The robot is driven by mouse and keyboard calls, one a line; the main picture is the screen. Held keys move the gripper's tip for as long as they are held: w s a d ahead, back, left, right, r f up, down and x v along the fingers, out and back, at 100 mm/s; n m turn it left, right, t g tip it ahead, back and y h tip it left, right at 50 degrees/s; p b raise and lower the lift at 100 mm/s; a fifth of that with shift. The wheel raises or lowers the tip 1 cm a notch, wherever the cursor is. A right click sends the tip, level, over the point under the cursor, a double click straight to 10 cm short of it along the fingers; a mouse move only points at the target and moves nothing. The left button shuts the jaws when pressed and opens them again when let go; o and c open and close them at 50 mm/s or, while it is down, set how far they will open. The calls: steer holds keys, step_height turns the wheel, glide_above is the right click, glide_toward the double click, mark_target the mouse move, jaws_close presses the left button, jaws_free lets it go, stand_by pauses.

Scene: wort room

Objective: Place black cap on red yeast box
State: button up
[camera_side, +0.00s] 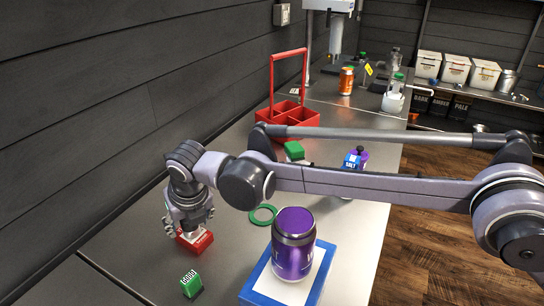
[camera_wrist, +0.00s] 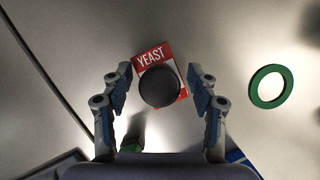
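The red yeast box (camera_wrist: 178,58), with a white "YEAST" label, lies below my gripper in the wrist view. The round black cap (camera_wrist: 159,86) covers the middle of the box and appears to rest on it. My gripper (camera_wrist: 159,84) is open, with one finger on each side of the cap and visible gaps between. In the side view, the red box (camera_side: 203,242) is on the steel bench directly under my gripper (camera_side: 188,222). The cap cannot be made out there, as the fingers hide that area.
A green ring (camera_side: 263,215) lies right of the box. A green box (camera_side: 191,284) stands in front. A red carrier (camera_side: 290,113) and a blue salt container (camera_side: 353,162) are farther back.

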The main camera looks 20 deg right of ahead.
steer(key=v, duration=1.2)
steer(key=s+d+r+m+t, duration=0.1)
steer(key=d+r+m, duration=0.1)
steer(key=d+m, duration=1.05)
steer(key=d+r+m, duration=0.2)
steer(key=d+m, duration=0.5)
steer(key=d, duration=1.1)
steer(key=s+d+f+m+t, duration=0.1)
steer(key=s+d+f+m, duration=0.4)
steer(key=s+d+m, duration=0.2)
steer(key=s+d+f+m+h, duration=0.1)
steer(key=s+d+f+m, duration=0.4)
steer(key=s+d+m, duration=0.3)
steer(key=d+m, duration=0.2)
steer(key=m, duration=0.2)
steer(key=shift+s+d+t, duration=0.15)
steer(key=shift+d+t, duration=0.15)
steer(key=shift+t, duration=0.1)
